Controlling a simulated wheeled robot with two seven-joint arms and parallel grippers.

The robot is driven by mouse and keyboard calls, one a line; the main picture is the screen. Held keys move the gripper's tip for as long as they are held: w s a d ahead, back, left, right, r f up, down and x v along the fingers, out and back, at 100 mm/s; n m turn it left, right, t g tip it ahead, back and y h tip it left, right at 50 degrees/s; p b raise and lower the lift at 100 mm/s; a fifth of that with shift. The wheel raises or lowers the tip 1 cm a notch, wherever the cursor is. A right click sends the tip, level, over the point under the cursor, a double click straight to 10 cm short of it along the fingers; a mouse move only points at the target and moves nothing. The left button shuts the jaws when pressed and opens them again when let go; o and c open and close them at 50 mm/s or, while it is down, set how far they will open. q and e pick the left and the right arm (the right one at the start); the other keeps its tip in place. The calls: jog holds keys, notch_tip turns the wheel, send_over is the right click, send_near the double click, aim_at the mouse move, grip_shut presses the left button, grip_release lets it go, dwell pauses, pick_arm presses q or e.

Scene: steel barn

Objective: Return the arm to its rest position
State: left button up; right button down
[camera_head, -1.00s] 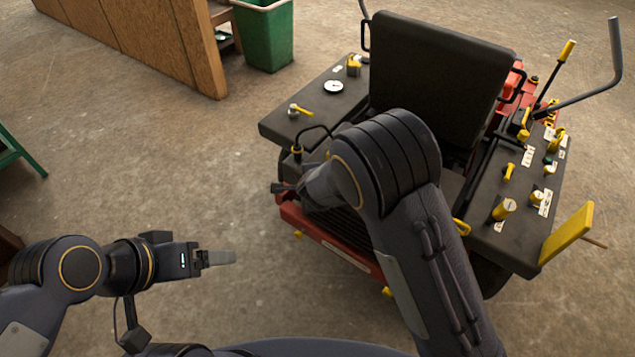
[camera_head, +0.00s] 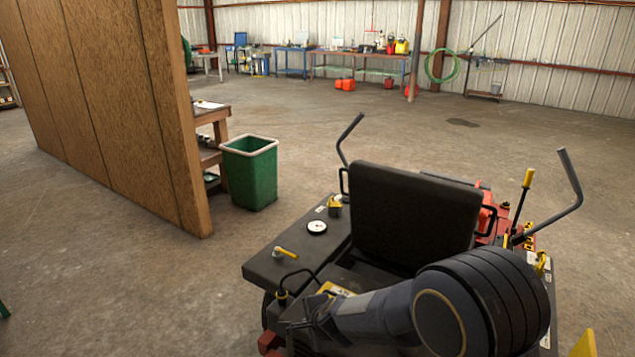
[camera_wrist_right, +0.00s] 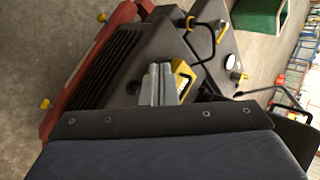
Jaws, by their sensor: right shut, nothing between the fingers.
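My right arm (camera_head: 455,310) reaches in from the bottom right of the head view, in front of the black seat (camera_head: 412,215) of a red and black ride-on machine. Its wrist points left over the machine's near part. In the right wrist view, the fingers of my right gripper (camera_wrist_right: 159,84) lie together with nothing between them. They show against the machine's black body (camera_wrist_right: 135,65), near a yellow-edged part (camera_wrist_right: 183,78); I cannot tell the gap to it. My left gripper is in neither current view.
A green bin (camera_head: 250,175) stands beside a tall wooden partition (camera_head: 105,100) on the left. The machine's upright levers (camera_head: 570,180) rise at the right. Workbenches (camera_head: 360,60) line the far wall. The concrete floor between bin and far wall is mostly open.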

jog(key=s+d+r+n+y, duration=0.3)
jog(key=s+d+r+n, duration=0.4)
jog(key=s+d+r, duration=0.7)
jog(key=s+d+n+h, duration=0.1)
jog(key=s+d, duration=0.3)
jog(key=s, duration=0.4)
jog(key=s+d+f+n+g+h, duration=0.1)
jog(key=s+d+n, duration=0.3)
jog(key=s, duration=0.4)
jog(key=shift+s+d+h, duration=0.3)
jog(key=shift+d+h, duration=0.1)
jog(key=shift+h, duration=0.1)
jog(key=shift+f, duration=0.1)
